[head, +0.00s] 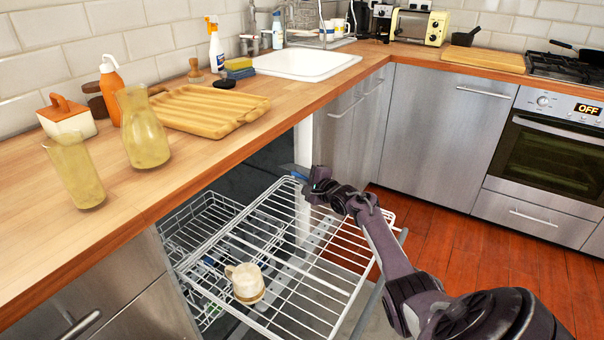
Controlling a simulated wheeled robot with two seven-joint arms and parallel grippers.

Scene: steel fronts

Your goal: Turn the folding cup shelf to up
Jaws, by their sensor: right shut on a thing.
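The dishwasher's upper wire rack (330,267) is pulled out under the counter. The folding cup shelf appears as a small grey piece (290,168) at the rack's far side, mostly hidden by my gripper and the counter edge. Its tilt cannot be told. My right gripper (301,179) is at this piece, with a blue part at its tip, and is shut on it. The exact grip is too small to see. My left gripper is not in view.
A cream mug (246,282) stands on the upper rack. A lower rack (207,228) shows beneath at the left. The counter (210,160) above holds a glass carafe (143,128), a tumbler (76,172) and a wooden tray (205,108). The floor (450,225) at the right is clear.

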